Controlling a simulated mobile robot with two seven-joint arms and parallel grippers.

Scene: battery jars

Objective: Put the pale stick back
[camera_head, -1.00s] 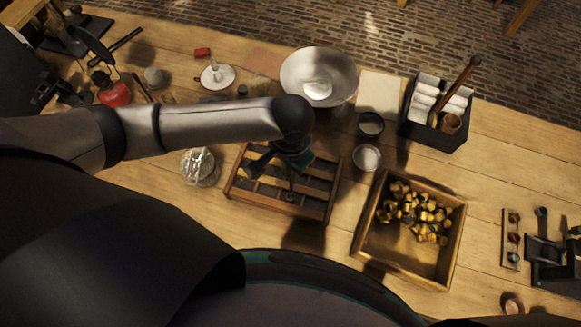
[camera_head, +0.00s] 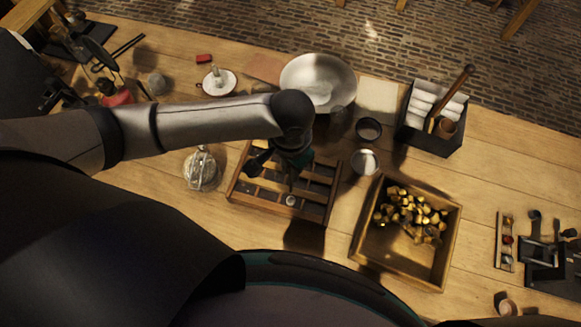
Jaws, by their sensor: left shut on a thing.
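A wooden slotted rack (camera_head: 233,196) with dark slots stands on the table in the middle of the head view. My left gripper (camera_head: 290,188) points down over the rack and is shut on the pale stick. Only a small pale round end (camera_head: 291,201) shows at the fingertips. The rest of the stick is hidden by my wrist and fingers, and I cannot tell whether it touches the rack. My right gripper is not in view.
Right of the rack is a wooden box (camera_head: 362,247) with brass pieces. A metal bowl (camera_head: 300,75) and a black caddy (camera_head: 428,139) with white rolls stand behind. A glass jar (camera_head: 200,170) stands left of the rack; small round cups (camera_head: 365,162) are to its right.

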